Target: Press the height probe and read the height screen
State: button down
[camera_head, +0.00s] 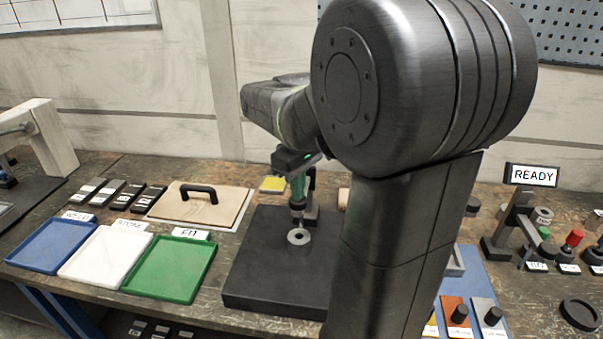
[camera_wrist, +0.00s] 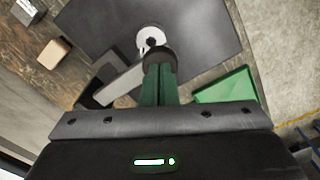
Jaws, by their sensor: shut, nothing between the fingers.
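My gripper (camera_head: 298,198) points down above the dark slab (camera_head: 262,272), its green fingers together and empty. In the wrist view the closed fingertips (camera_wrist: 160,66) meet the view of a dark round probe top (camera_wrist: 161,56); I cannot tell touching from a small gap. A pale ring-shaped part (camera_head: 298,237) lies on the slab below the probe, and shows in the wrist view (camera_wrist: 150,36). A black stand (camera_head: 312,187) rises behind the probe. A screen (camera_head: 534,175) at the right reads READY; I cannot tell whether it is the height screen.
Blue (camera_head: 52,244), white (camera_head: 104,252) and green (camera_head: 170,267) trays stand left of the slab. A wooden board with a black handle (camera_head: 199,191) lies behind them. Coloured knobs (camera_head: 573,240) stand at the right. My arm hides the bench's middle right.

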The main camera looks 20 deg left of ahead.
jog(key=shift+r+p, duration=2.2)
jog(key=shift+r, duration=0.45)
notch_tip(320, 180, up, 14)
jog(key=shift+f, duration=0.15)
jog(key=shift+f, duration=0.15)
notch_tip(320, 180, down, 14)
jog(key=shift+f+b, duration=0.25)
jog(key=shift+b, duration=0.2)
jog(key=shift+f+b, duration=0.55)
jog(key=shift+b, duration=0.05)
jog(key=shift+s, duration=0.1)
